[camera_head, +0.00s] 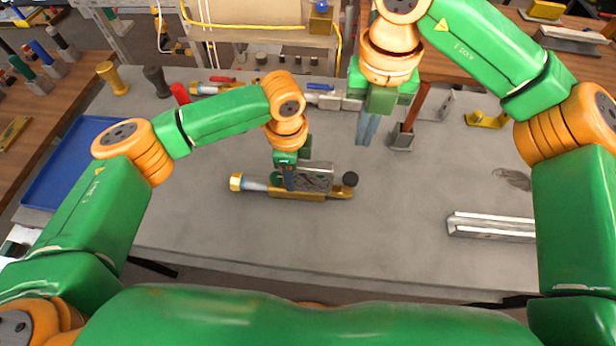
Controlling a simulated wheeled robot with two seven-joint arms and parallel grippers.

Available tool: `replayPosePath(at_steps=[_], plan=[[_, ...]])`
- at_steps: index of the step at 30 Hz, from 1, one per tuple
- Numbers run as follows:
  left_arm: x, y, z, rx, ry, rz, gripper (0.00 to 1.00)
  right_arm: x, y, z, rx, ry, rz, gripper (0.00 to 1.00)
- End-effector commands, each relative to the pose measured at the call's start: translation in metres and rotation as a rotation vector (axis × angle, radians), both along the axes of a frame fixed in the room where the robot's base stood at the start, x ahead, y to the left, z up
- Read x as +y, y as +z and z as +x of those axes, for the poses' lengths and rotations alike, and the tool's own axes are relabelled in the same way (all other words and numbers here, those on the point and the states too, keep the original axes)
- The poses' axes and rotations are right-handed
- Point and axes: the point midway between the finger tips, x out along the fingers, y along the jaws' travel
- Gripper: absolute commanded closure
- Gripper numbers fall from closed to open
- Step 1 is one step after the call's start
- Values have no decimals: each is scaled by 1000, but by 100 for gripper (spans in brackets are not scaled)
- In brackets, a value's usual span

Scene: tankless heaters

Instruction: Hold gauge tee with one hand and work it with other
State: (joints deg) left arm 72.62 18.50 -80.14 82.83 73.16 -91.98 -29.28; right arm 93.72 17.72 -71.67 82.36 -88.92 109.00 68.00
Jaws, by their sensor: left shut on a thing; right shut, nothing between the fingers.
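The gauge tee, which I take to be the brass piece (310,195) with a pale pipe end and brass nut at its left and a black knob at its right, lies at the middle of the grey table. My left gripper (289,184) comes down on it from above and is shut on it. A grey block stands right behind the brass body, partly hidden by the gripper. My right gripper (367,130) is shut and empty, above the table further back and to the right, apart from the tee.
A grey metal channel (490,227) lies at the right of the table (400,240). A holder with a brown-handled tool (403,136) stands just right of my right gripper. Several fittings line the back edge. A blue tray (75,160) is at the left. The front middle is clear.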

Motion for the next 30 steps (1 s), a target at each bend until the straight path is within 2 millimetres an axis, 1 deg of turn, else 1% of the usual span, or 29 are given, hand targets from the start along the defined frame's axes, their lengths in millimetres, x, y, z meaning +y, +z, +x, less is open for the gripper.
replayPosePath(at_steps=[18, 19, 22, 30], plan=[[1, 0, 0, 0, 1, 2, 100, 0, 0, 0, 0, 0, 0, 100], [1, 0, 0, 0, 1, 2, 49, 0, 0, 0, 0, 0, 0, 100], [0, 0, 0, 0, 1, 2, 22, 0, 0, 0, 0, 0, 0, 100], [0, 0, 0, 0, 0, 1, 22, 0, 0, 0, 0, 0, 0, 100]])
